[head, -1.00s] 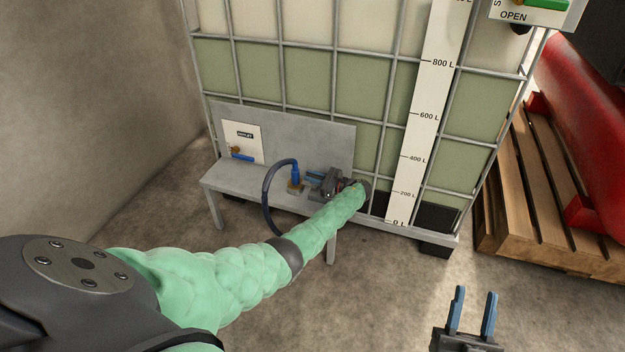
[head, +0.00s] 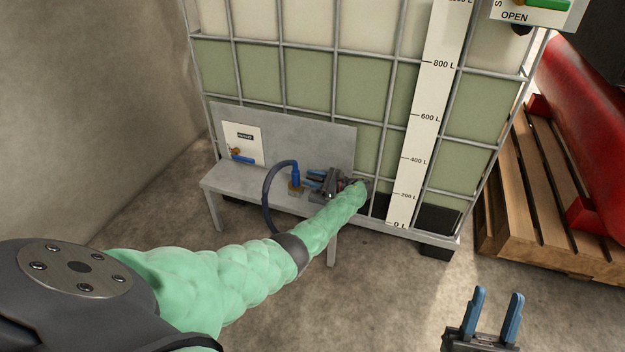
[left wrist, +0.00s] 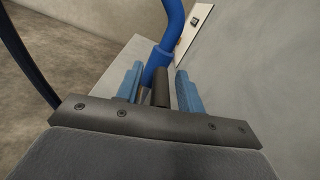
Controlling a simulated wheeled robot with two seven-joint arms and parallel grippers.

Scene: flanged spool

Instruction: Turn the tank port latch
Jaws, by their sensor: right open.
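A white plate with an outlet label (head: 245,135) is on the grey back panel of a low bench. A brass fitting with a blue lever (head: 242,158) is on it. A dark hose (head: 267,190) ends in a blue connector (head: 295,174) above a brass base (head: 295,188). My left gripper (head: 312,179) is just right of the connector, its fingers apart and pointing at it. In the left wrist view a dark cylinder (left wrist: 160,88) shows between the fingers; I cannot tell whether they touch it. No part is clearly readable as the latch. My right gripper (head: 496,312) is open and empty, low at right.
The caged tank (head: 305,65) with a litre scale (head: 426,120) stands behind the bench (head: 220,185). A wooden pallet (head: 540,190) with a red object (head: 590,130) is at the right. A wall (head: 90,100) is at the left. The concrete floor between is clear.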

